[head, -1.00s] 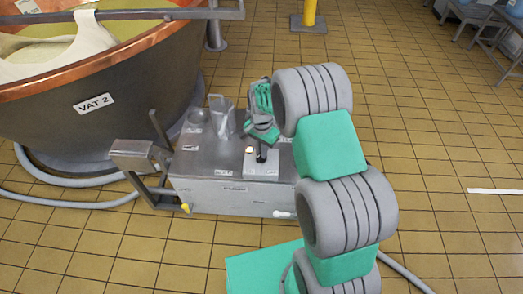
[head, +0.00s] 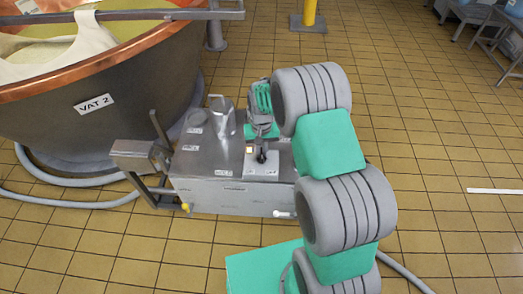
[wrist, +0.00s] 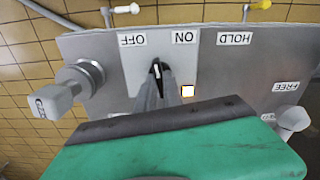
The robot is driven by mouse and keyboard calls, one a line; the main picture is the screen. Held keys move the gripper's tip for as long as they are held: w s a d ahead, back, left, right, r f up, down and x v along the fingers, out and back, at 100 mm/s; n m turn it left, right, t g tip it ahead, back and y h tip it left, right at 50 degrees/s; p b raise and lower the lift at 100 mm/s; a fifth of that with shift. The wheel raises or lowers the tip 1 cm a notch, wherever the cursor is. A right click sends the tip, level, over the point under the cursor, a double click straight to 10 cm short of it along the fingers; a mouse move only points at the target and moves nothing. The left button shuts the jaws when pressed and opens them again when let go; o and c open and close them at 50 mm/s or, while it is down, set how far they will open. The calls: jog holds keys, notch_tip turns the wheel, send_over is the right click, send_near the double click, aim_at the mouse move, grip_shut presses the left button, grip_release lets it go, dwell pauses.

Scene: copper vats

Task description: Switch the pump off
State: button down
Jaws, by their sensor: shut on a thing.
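The pump's control box (head: 225,195) is a grey metal cabinet beside the vat. On its top is a light switch plate (wrist: 137,65) with an OFF label (wrist: 132,40) and an ON label (wrist: 185,37), upside down in the wrist view. A black switch knob (wrist: 157,69) with a white mark sits between and just below the labels there. My gripper (wrist: 160,88) is shut on the knob; its fingers partly hide it. In the head view my gripper (head: 261,146) comes down onto the plate from behind. A small lamp (wrist: 188,91) beside the knob is lit.
HOLD (wrist: 234,38) and FREE (wrist: 286,86) labels are on the same top, with a grey handle (wrist: 58,99) at its left in the wrist view. The copper vat (head: 100,90) stands at the left. Hoses (head: 80,202) lie on the floor. The tiled floor at the right is mostly clear.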

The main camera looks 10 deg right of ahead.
jog(key=shift+n, duration=2)
jog(key=c, duration=1.5)
grip_release()
notch_tip(320, 180, up, 8)
jog(key=shift+f+p, duration=0.1)
jog(key=shift+p, duration=0.4)
